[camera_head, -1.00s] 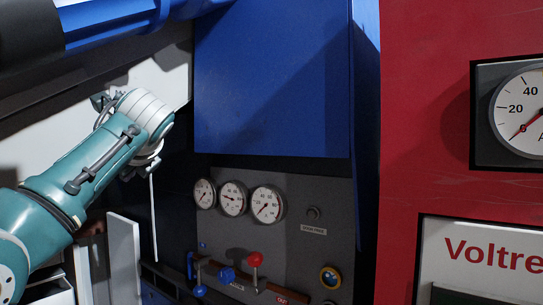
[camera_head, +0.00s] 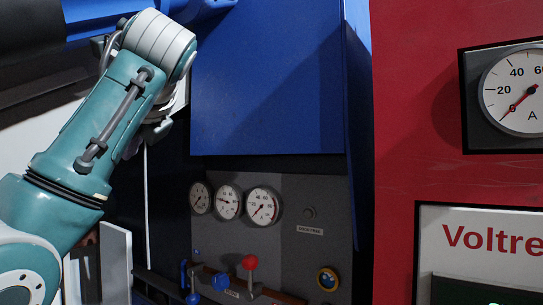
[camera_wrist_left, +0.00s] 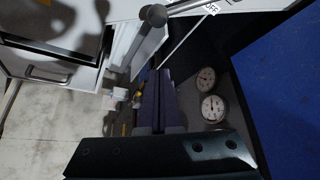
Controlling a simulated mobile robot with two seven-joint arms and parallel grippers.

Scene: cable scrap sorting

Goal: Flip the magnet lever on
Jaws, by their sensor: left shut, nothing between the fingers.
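In the left wrist view, a grey rod with a round knob (camera_wrist_left: 155,15) reaches in from the top, beside a small white OFF label (camera_wrist_left: 212,8); it looks like a lever, but I cannot confirm it is the magnet lever. My left gripper (camera_wrist_left: 158,78) is shut and empty, its fingertips pointing toward the knob and apart from it in the picture. In the head view my left arm hides the fingers. A red-knobbed lever (camera_head: 249,263) and a blue-knobbed lever (camera_head: 221,282) stand on the lower panel. My right gripper is not in view.
Three round gauges (camera_head: 229,202) sit on the dark control panel (camera_head: 300,270), under a blue cabinet (camera_head: 265,80). A red cabinet (camera_head: 415,130) with a larger gauge stands at the right. A white drawer unit (camera_wrist_left: 50,75) shows at left in the wrist view.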

